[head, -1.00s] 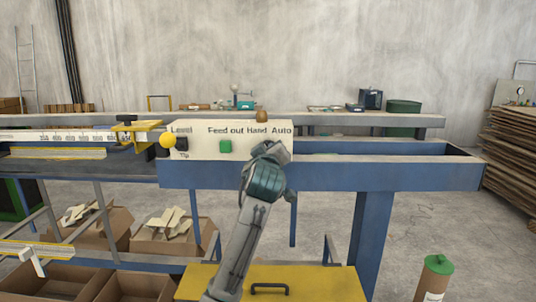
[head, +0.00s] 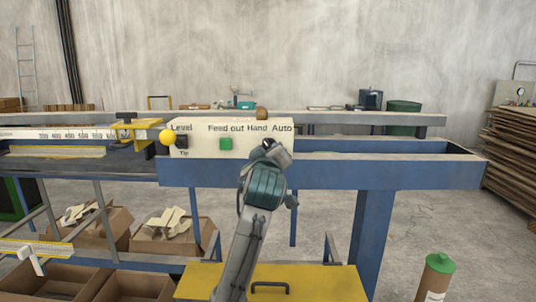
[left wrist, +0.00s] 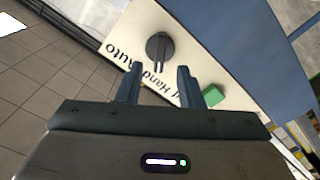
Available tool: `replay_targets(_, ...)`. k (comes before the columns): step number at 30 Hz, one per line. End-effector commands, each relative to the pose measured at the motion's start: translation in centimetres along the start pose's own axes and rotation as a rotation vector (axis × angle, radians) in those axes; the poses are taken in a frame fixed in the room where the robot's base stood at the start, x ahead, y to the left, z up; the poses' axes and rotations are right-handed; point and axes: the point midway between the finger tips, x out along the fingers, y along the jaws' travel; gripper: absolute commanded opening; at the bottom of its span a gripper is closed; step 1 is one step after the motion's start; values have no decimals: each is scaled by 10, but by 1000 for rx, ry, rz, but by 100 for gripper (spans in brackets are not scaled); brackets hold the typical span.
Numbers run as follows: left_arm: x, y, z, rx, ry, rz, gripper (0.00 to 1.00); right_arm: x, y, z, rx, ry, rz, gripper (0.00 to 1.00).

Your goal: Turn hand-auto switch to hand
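The white control panel (head: 198,143) carries the words Level, Tip, Feed out, Hand and Auto. The hand-auto switch (head: 268,144) is a dark round knob below Hand and Auto, partly hidden by my left gripper (head: 276,153). In the left wrist view the switch (left wrist: 158,47) shows whole, its grip bar pointing toward my gripper. There my left gripper (left wrist: 158,80) is open, its two fingers apart and empty, with the knob just beyond the fingertips and roughly between them. Contact cannot be told. My right gripper is not in view.
A green button (head: 225,144) sits left of the switch and also shows near the right finger in the left wrist view (left wrist: 212,95). A yellow ball knob (head: 167,138) is at the panel's left end. The blue beam (head: 400,175) runs below the panel.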

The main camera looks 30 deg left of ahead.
Motion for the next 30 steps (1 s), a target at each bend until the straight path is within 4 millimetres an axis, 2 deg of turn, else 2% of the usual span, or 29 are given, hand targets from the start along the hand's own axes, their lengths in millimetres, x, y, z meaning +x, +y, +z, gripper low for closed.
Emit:
replay_targets(1, -12, -1, 3, -5, 0, 3, 34, 6, 0, -1, 0, 1, 0, 36)
replay_targets(6, -44, -1, 2, -5, -1, 2, 34, 11, 1, -6, -1, 10, 2, 36)
replay_targets(12, -64, -1, 1, -2, -1, 0, 34, 13, 3, -10, -2, 16, 5, 36)
replay_targets(30, -66, -1, 1, 1, -3, -2, 34, 13, 5, -4, -3, 7, 6, 36)
